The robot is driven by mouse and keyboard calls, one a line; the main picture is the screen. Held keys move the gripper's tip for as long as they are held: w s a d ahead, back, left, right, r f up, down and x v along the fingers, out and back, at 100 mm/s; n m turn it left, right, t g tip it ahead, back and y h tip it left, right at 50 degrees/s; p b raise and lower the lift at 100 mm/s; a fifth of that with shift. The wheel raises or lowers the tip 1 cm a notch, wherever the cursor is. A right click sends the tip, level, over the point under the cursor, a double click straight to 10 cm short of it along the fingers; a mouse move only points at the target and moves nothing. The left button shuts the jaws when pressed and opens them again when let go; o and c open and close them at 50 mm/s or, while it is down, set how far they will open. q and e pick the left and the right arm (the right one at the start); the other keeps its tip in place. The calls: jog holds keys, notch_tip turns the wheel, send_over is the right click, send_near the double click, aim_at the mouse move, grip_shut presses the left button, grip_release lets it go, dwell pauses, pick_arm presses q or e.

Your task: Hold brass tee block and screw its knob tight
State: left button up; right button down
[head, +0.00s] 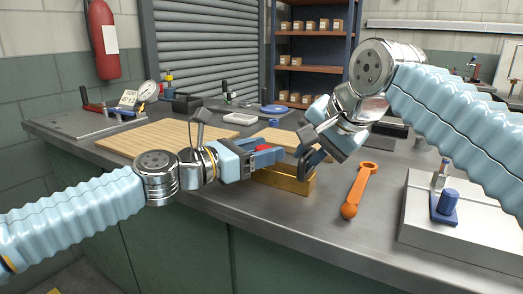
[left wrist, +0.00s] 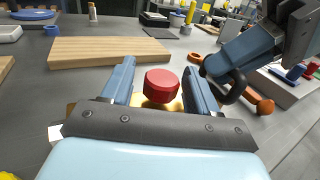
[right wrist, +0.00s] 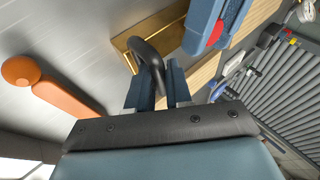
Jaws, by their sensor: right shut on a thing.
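The brass tee block (head: 286,180) is on the grey bench in the middle of the head view. It shows partly in the left wrist view (left wrist: 174,105) and right wrist view (right wrist: 130,40). Its red knob (left wrist: 161,84) sits between the fingers of my left gripper (left wrist: 160,82), which is open, with a visible gap beside the knob. My right gripper (right wrist: 158,82) is shut on a black curved handle (right wrist: 150,52) beside the brass block. I cannot tell clearly how the handle joins the block.
An orange wrench-like tool (head: 358,190) lies right of the block. A white box with a blue part (head: 440,228) stands at the right. A wooden board (head: 150,138) lies behind my left arm. The bench front edge is close to the block.

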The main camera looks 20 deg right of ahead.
pick_arm(q)
jog(key=shift+a+f, duration=0.1)
jog(key=shift+f, duration=0.05)
jog(key=v, duration=1.2)
jog(key=shift+s, duration=0.15)
